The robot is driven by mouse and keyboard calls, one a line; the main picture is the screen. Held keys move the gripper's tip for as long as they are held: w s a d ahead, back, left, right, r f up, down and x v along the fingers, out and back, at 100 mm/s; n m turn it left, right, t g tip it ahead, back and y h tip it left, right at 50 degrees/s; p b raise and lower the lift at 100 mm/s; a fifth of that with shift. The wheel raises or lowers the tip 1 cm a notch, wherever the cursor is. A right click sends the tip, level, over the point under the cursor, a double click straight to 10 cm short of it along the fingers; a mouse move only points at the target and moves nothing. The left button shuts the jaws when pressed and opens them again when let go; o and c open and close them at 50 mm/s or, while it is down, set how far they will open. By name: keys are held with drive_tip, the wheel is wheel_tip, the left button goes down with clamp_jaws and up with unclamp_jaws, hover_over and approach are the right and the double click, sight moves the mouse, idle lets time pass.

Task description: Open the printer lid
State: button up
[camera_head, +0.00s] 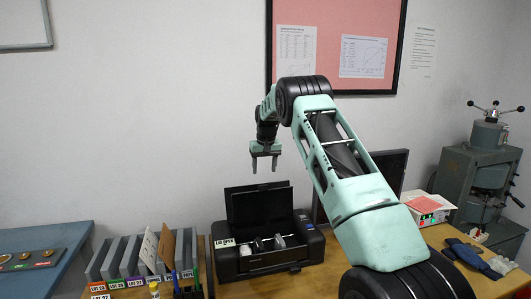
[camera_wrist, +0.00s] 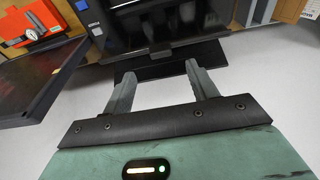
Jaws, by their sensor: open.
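The black printer (camera_head: 266,262) stands on the wooden table. Its dark lid (camera_head: 258,206) stands raised at the back, close to upright, and the inside with some light and grey parts shows below it. My gripper (camera_head: 264,168) is open and empty, pointing down above the top edge of the lid and apart from it. In the wrist view, my gripper (camera_wrist: 161,86) has its two fingers spread with nothing between them. The lid (camera_wrist: 168,62) shows as a dark panel beyond the fingertips, with the printer (camera_wrist: 150,25) behind it.
File holders (camera_head: 127,262) stand left of the printer. A dark monitor (camera_head: 392,168) is behind my arm, and a white-and-red box (camera_head: 428,205) and a green press (camera_head: 478,180) are at the right. A blue table (camera_head: 45,240) is at far left. The wall is behind.

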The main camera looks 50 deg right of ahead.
wheel_tip(320, 180, up, 9)
drive_tip(key=s+b, duration=0.1)
drive_tip(key=shift+s+a+r+b, duration=0.2)
drive_tip(key=shift+s+a+b, duration=0.1)
drive_tip(key=shift+a, duration=0.15)
drive_tip(key=w+a+n+y, duration=0.1)
drive_tip(key=w+a+n, duration=0.15)
drive_tip(key=a, duration=1.65)
drive_tip(key=s+a+f+n+y, duration=0.1)
drive_tip(key=s+a+n, duration=0.1)
drive_tip(key=s+a, duration=0.5)
drive_tip(key=s+a+f+n, duration=0.1)
drive_tip(key=s+a+n, duration=0.1)
drive_tip(key=a, duration=0.9)
drive_tip(key=s+a+f+n+y, duration=0.1)
drive_tip(key=s+a+n, duration=0.1)
drive_tip(key=s+a, duration=0.5)
drive_tip(key=s+a+f+n, duration=0.2)
drive_tip(key=s+a, duration=0.1)
drive_tip(key=s, duration=0.5)
drive_tip(key=s+a+f+n+g+h, duration=0.1)
drive_tip(key=s+a, duration=0.3)
drive_tip(key=s, duration=0.5)
drive_tip(key=s+a+f+n+b, duration=0.1)
drive_tip(key=s+a+f+n, duration=0.1)
drive_tip(key=s, duration=0.7)
drive_tip(key=shift+a+f+n+g, duration=0.3)
drive_tip(key=shift+a+f+n, duration=0.05)
drive_tip(key=shift+a+f, duration=0.5)
